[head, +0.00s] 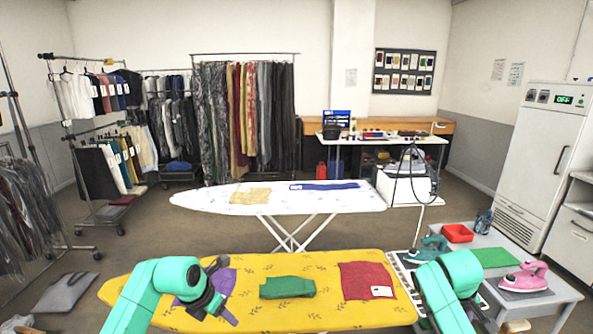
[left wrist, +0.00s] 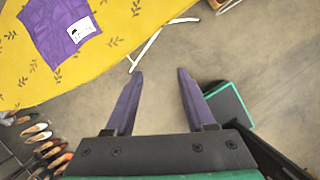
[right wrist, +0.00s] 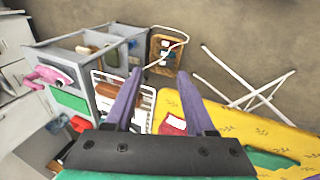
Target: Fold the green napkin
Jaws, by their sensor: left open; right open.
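The green napkin (head: 287,287) lies as a compact, roughly rectangular piece with a slanted top edge on the yellow ironing board (head: 330,318), near its middle. Part of it also shows at the lower right of the right wrist view (right wrist: 268,160). My left gripper (head: 212,302) is left of the napkin in the head view, by the purple cloth. In the left wrist view its fingers (left wrist: 160,75) are apart and empty, pointing past the board's edge at the floor. My right gripper's fingers (right wrist: 163,78) are apart and empty. In the head view my right forearm hides that gripper.
A red cloth (head: 362,279) with a white tag lies right of the napkin, a purple cloth (left wrist: 58,28) left. A grey side table (head: 560,292) holds a green cloth (head: 495,257), a pink iron (head: 527,277) and a red tray (head: 457,233). A white ironing board (head: 330,202) stands behind.

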